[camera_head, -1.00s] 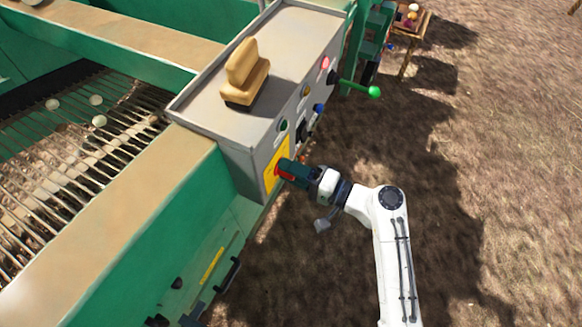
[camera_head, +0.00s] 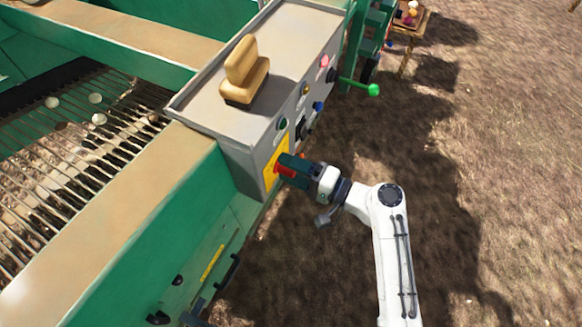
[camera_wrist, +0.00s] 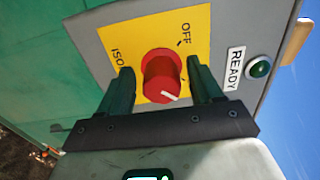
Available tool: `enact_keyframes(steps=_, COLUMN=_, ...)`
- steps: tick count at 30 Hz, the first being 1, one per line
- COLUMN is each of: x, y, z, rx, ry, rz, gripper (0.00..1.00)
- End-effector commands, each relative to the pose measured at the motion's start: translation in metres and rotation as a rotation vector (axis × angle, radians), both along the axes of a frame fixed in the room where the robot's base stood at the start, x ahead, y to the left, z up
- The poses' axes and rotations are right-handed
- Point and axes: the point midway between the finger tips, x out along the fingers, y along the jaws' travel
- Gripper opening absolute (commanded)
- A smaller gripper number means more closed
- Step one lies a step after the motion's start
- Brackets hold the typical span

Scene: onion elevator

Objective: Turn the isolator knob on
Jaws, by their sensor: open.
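The isolator knob (camera_wrist: 160,77) is red and round, with a white pointer line on its face that points to the lower right in the wrist view. It sits on a yellow plate (camera_wrist: 135,38) with the lettering "ISO" and "OFF" partly in view. My gripper (camera_wrist: 163,85) is open, with one dark green finger on each side of the knob; I cannot tell whether either finger touches it. In the head view my gripper (camera_head: 282,168) is up against the yellow plate (camera_head: 270,172) at the near end of the grey control box, and largely hides the knob.
The grey control box (camera_head: 240,140) carries several buttons, a wooden-coloured seat-like block (camera_head: 247,72) on top and a lever with a green ball (camera_head: 374,90). A green lamp marked "READY" (camera_wrist: 259,68) is beside the plate. Bare ground lies to the right.

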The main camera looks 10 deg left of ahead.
Motion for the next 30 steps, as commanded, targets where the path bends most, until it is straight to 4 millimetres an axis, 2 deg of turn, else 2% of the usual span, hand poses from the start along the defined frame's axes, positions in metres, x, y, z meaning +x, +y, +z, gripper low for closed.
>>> enact_keyframes(steps=6, x=0.0, y=0.0, z=0.001, rx=0.0, ry=-0.002, rz=0.0, gripper=0.64)
enact_keyframes(steps=10, x=-0.003, y=-0.009, z=0.0, rx=0.001, ry=-0.002, rz=-0.003, gripper=0.64)
enact_keyframes(steps=24, x=-0.03, y=-0.086, z=-0.001, rx=0.0, ry=-0.002, rz=-0.003, gripper=0.64)
enact_keyframes(steps=30, x=-0.036, y=-0.1, z=0.0, rx=0.0, ry=-0.001, rz=-0.001, gripper=0.64)
